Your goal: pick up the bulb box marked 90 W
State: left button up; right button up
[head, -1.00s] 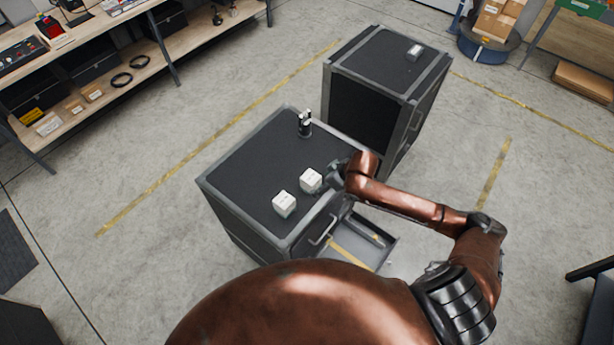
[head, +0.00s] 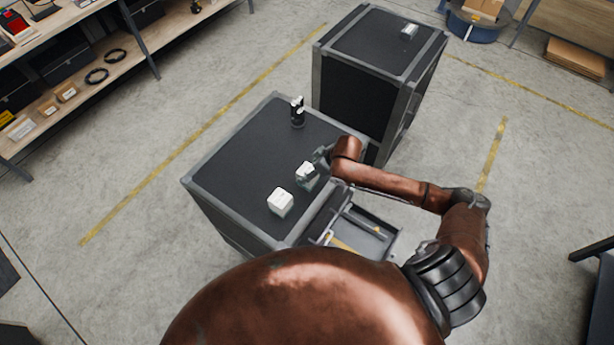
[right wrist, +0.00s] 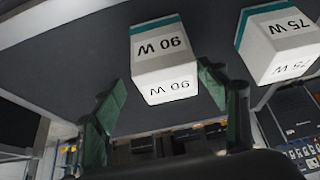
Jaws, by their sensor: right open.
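The bulb box marked 90 W (right wrist: 163,65) is white with a teal band and stands on the black top of the near case. In the head view the 90 W box (head: 305,169) is partly covered by my right gripper (head: 312,172). In the right wrist view my right gripper (right wrist: 165,115) is open, its green-padded fingers on either side of the near part of the box, with gaps visible. A second white box, marked 75 W (right wrist: 279,45), stands to its right there; in the head view the 75 W box (head: 280,202) is nearer me. My left gripper is not in view.
A small black and silver object (head: 297,112) stands at the back of the near case (head: 225,160). An open drawer (head: 372,232) juts from its right side. A taller case (head: 360,95) stands behind, with a small item (head: 409,31) on top. The left of the near top is clear.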

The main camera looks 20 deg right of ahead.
jog(key=x, duration=0.3)
jog(key=a+p+x, duration=0.1)
jog(key=x, duration=0.2)
jog(key=shift+s+r, duration=0.1)
jog(key=shift+r, duration=0.05)
jog(key=shift+d, duration=0.1)
jog(key=shift+c, duration=0.2)
jog(key=c, duration=1.3)
